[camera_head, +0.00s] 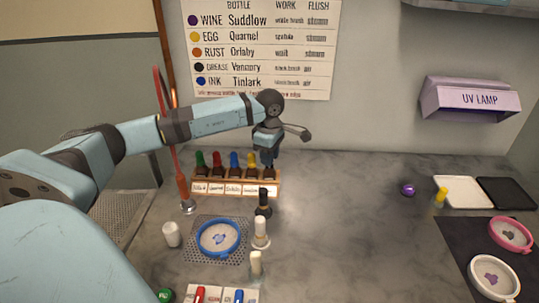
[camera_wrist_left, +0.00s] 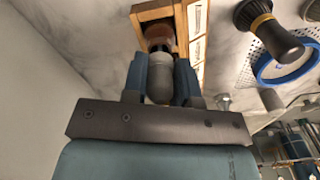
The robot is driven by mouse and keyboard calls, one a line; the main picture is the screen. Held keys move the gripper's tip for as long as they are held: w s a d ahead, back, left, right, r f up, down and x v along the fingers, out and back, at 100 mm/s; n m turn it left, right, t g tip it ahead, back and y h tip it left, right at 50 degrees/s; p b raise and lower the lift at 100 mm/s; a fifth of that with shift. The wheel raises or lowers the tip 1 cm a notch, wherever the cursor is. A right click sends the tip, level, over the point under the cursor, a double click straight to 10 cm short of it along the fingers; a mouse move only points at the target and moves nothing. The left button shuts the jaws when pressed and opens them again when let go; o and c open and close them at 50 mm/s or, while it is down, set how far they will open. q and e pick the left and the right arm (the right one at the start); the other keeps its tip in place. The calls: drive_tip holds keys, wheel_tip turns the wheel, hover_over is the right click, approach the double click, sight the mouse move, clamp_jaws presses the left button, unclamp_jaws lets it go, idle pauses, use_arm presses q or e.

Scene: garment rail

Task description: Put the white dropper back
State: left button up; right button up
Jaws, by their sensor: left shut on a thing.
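My left gripper (camera_head: 267,152) is at the right end of the wooden bottle rack (camera_head: 273,186), pointing down. In the left wrist view its two blue fingers (camera_wrist_left: 161,78) are shut on a dropper with a pale grey-white bulb (camera_wrist_left: 161,86). The dropper's lower end meets a brown bottle (camera_wrist_left: 159,36) in the end slot of the rack; how deep it sits is hidden. In the head view the held dropper is mostly hidden by the gripper. Green, red, blue and yellow droppers (camera_head: 251,162) stand in the other bottles. My right gripper is not in view.
A blue hoop (camera_head: 218,237) lies on a perforated mat before the rack. A black-handled tool (camera_head: 264,203), white-topped pieces (camera_head: 260,231) and a white cup (camera_head: 171,234) stand near it. A red-handled tool (camera_head: 183,190) stands left of the rack. The counter to the right is mostly clear.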

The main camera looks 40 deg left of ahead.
use_arm(q)
drive_tip(key=shift+f, duration=0.3)
drive_tip(key=shift+f+b, duration=0.3)
drive_tip(key=shift+b, duration=0.1)
idle(0.5)
drive_tip(key=o, duration=1)
drive_tip(key=shift+c, duration=0.2)
drive_tip(key=shift+r+p, duration=0.75)
drive_tip(key=shift+r, duration=0.45)
drive_tip(key=shift+r+p, duration=1.45)
drive_tip(key=shift+r, duration=1.15)
